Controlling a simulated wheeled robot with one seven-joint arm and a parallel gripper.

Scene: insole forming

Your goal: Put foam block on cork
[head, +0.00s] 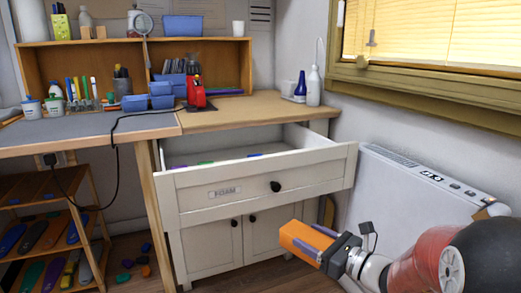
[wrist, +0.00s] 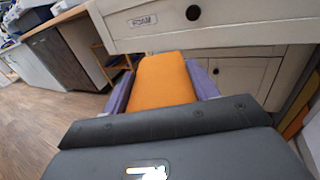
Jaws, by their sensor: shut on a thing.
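The orange foam block (head: 308,236) is held in my gripper (head: 312,246), low in front of the drawer cabinet in the head view. In the wrist view the orange block (wrist: 158,80) sits between the two purple fingers of my gripper (wrist: 160,88), which press on its left and right sides. The block is in the air, in front of and below the open drawer. I cannot make out a cork piece with certainty in either view.
The drawer labelled FOAM (head: 265,188) stands open with colored pieces inside. Above it is a wooden worktop (head: 245,108) with a red tool (head: 196,93) and blue bins (head: 162,95). A white heater (head: 405,190) stands at right. A shelf of insoles (head: 45,235) is at left.

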